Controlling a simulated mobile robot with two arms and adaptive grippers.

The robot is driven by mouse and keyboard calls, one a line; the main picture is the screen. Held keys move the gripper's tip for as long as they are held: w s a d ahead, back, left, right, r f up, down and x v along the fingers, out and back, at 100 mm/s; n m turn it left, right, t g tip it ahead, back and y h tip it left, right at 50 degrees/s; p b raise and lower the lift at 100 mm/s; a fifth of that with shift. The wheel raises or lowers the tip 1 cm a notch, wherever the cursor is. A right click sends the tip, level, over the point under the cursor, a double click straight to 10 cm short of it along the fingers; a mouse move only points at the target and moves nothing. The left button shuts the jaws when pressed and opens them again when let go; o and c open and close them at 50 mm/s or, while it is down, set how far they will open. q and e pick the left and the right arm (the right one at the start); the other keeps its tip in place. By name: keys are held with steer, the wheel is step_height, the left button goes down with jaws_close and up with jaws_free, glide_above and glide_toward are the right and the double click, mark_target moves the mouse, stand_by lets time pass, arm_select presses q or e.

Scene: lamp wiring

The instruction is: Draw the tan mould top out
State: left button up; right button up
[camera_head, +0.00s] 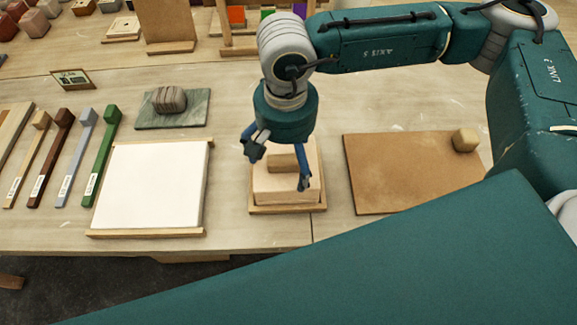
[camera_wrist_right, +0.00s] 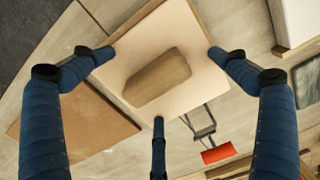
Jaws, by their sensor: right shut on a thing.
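The tan mould top (camera_head: 303,191) is a pale, square block with a darker wooden bar (camera_head: 287,161) on its upper face. It is over a thin wooden base (camera_head: 287,209) at the middle of the table. I cannot tell whether there is a gap between them. My right gripper (camera_head: 279,167) comes down from above and is shut on the block. In the right wrist view the block (camera_wrist_right: 193,35) and the bar (camera_wrist_right: 158,79) lie between its blue fingers, whose tips are at the block's edges. The underside of the block is hidden. My left gripper is not in view.
A white board (camera_head: 150,185) with wooden edge strips lies to the left. Several coloured sticks, including a green one (camera_head: 103,155), and a grey-green slab (camera_head: 155,118) with a striped stone lie further left.

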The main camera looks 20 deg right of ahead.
mark_target(285, 148)
steer(key=shift+s+r, duration=0.1)
steer(key=shift+r, duration=0.15)
steer(key=c, duration=1.6)
steer(key=shift+a+r, duration=0.15)
jaws_close()
steer(key=shift+a+r, duration=0.1)
steer(key=shift+r, duration=0.05)
steer(key=shift+w+r+p, duration=0.35)
steer(key=shift+w+p, duration=0.05)
steer(key=shift+w, duration=0.05)
steer(key=shift+d+r, duration=0.25)
steer(key=shift+r, duration=0.3)
steer(key=shift+s+r, duration=0.1)
steer(key=shift+r, duration=0.35)
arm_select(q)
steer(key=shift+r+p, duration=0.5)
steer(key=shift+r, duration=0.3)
arm_select(e)
steer(key=shift+d+r, duration=0.15)
steer(key=shift+r, duration=0.85)
